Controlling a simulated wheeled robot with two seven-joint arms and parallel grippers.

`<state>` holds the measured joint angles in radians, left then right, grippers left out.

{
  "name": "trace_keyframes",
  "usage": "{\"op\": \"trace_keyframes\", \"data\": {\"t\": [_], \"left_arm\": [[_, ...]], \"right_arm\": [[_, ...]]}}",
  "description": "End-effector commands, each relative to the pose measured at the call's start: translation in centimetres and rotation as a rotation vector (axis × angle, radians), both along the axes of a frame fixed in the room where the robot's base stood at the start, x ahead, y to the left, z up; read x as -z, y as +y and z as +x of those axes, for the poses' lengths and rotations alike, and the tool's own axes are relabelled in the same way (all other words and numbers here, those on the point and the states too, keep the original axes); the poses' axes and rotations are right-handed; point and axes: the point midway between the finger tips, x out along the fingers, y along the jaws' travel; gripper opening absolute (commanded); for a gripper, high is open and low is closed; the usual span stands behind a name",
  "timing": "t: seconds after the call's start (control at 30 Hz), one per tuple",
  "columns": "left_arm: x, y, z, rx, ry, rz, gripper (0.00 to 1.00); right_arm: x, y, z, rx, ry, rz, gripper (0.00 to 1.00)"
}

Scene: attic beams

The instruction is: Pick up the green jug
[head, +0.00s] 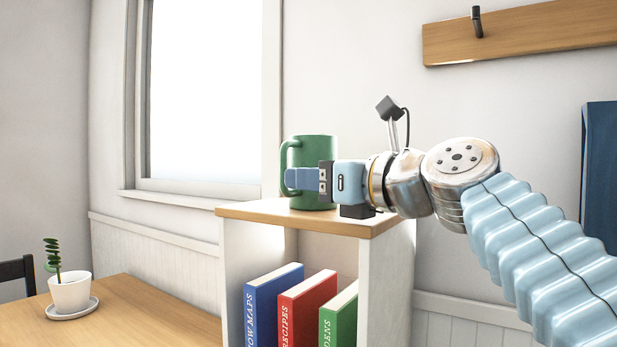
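The green jug (315,149) stands upright on the wooden top of a small white bookcase (260,210), with its handle on the left. My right gripper (298,180) comes in from the right at the jug's lower half. Its blue near finger lies across the front of the jug and overlaps the lower part of the handle. The other finger is hidden, so I cannot tell whether the gripper is open or closed on the jug. My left gripper is not in view.
Blue, red and green books (307,308) stand in the bookcase below. A wooden table (150,312) at lower left holds a potted plant (70,291) on a saucer. A window (205,95) is behind. A wooden rail with a peg (520,35) hangs upper right.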

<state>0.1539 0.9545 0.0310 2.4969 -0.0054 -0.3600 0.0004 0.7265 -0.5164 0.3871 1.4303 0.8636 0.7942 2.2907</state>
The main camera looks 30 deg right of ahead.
Motion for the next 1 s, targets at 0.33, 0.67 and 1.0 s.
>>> {"op": "trace_keyframes", "data": {"t": [0.33,0.67,1.0], "left_arm": [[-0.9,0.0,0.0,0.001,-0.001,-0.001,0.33],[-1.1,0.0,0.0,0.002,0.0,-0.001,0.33],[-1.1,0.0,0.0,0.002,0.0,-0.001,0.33]], "right_arm": [[-0.4,1.1,4.1,0.002,0.001,0.001,0.36],[-0.3,1.5,5.8,0.001,-0.002,0.0,0.36],[-0.2,1.5,5.8,0.001,-0.001,0.0,0.0]]}}
